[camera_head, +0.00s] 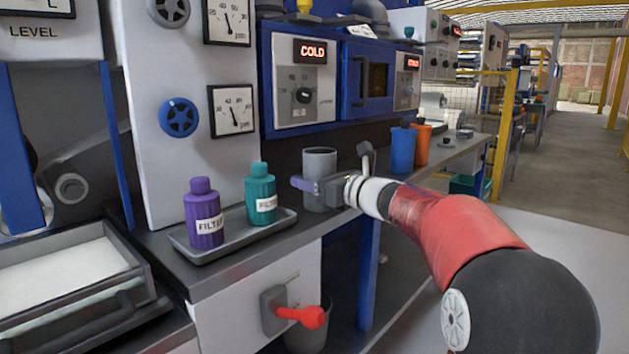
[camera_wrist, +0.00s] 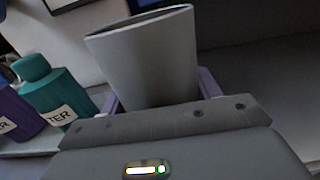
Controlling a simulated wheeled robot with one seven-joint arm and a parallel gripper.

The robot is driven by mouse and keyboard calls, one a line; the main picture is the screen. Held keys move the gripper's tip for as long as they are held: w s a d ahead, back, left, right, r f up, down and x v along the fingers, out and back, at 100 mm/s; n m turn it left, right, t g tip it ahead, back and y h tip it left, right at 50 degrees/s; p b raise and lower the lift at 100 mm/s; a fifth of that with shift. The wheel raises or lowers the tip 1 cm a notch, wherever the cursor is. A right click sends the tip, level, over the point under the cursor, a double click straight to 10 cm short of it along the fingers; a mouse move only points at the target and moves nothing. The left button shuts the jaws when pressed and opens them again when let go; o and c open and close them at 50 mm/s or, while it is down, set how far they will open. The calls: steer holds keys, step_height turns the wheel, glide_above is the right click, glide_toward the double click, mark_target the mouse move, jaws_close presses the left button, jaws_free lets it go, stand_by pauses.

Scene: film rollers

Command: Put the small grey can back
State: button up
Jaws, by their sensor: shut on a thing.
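The small grey can (camera_head: 319,168) is an open-topped grey cylinder standing upright, at the counter behind the tray in the head view. My gripper (camera_head: 318,188) is shut on it, with one purple finger showing on its left side. In the wrist view the grey can (camera_wrist: 150,62) fills the middle, between the purple fingers of my gripper (camera_wrist: 158,95). Its open rim faces up and the inside is dark.
A grey tray (camera_head: 183,247) holds a purple filter bottle (camera_head: 203,208) and a teal filter bottle (camera_head: 261,190), left of the can. A red-handled lever (camera_head: 312,317) sticks out below the counter (camera_head: 333,220).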

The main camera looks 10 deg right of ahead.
steer(key=o, duration=1.3)
steer(key=shift+r, duration=0.1)
steer(key=v, duration=1.2)
steer(key=shift+s, duration=0.1)
